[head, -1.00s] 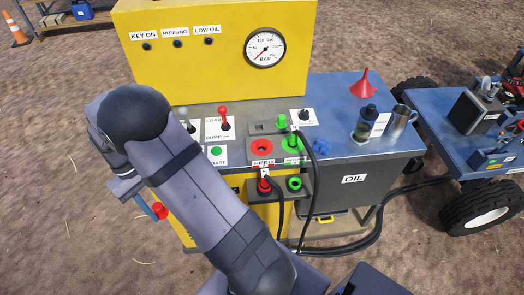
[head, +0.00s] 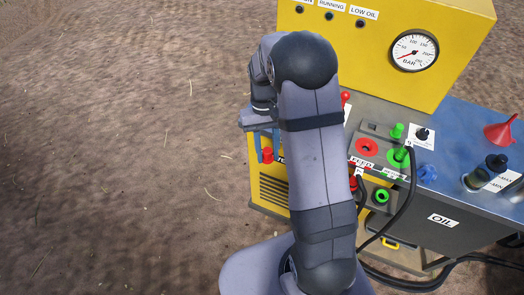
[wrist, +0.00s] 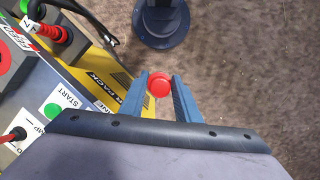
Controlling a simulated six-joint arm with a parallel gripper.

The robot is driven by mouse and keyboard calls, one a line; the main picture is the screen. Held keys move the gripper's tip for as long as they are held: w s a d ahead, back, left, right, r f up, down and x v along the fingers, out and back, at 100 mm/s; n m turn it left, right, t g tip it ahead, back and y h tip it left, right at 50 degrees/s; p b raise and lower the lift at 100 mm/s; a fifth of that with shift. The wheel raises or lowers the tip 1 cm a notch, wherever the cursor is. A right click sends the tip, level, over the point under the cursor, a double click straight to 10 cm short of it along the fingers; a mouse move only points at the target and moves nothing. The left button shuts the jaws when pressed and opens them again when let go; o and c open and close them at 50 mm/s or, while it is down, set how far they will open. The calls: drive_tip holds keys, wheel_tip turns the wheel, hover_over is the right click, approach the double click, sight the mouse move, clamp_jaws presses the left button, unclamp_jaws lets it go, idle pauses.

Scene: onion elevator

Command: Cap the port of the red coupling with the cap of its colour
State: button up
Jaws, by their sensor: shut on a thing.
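My gripper (head: 266,146) is shut on a red cap (head: 267,156), held in the air left of the yellow cabinet. In the wrist view the round red cap (wrist: 159,85) sits between the two blue fingers. The red coupling (wrist: 58,36) is in the front holder with its black hose; in the head view my arm partly hides it (head: 353,181). The red-ringed port (head: 366,146) on the sloped panel is uncovered, above the FEED label. My gripper is well apart from it. A green cap (head: 397,131) stands on the panel behind the ports.
A green coupling sits at the green-ringed port (head: 398,156), its black hose (head: 411,190) arching down in front. An empty green-ringed holder (head: 381,196) is below. A red lever (head: 346,97) stands partly behind my arm. The left ground is clear.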

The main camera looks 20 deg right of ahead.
drive_tip(key=s+d+r+m+p, duration=0.1)
drive_tip(key=s+d+p, duration=0.15)
drive_tip(key=d, duration=0.65)
drive_tip(key=s+d+r+p, duration=0.15)
drive_tip(key=s+d, duration=0.25)
drive_tip(key=d, duration=0.5)
drive_tip(key=s+d+r+m+p, duration=0.1)
drive_tip(key=s+d+r+p, duration=0.15)
drive_tip(key=d, duration=0.65)
drive_tip(key=w+d+n+t+h, duration=0.1)
drive_tip(key=d+n, duration=0.2)
drive_tip(key=n, duration=0.5)
drive_tip(key=w+d+n+t+h, duration=0.1)
drive_tip(key=d+n, duration=0.3)
drive_tip(key=n, duration=0.5)
drive_tip(key=shift+w+d+r+h+b, duration=0.2)
drive_tip(key=shift+w+h+b, duration=0.25)
drive_tip(key=shift+w+h, duration=0.35)
drive_tip(key=shift+f, duration=0.15)
drive_tip(key=shift+a+f+b, duration=0.1)
drive_tip(key=shift+f+b, duration=2.45)
drive_tip(key=shift+f, duration=0.35)
drive_tip(key=shift+p, duration=0.3)
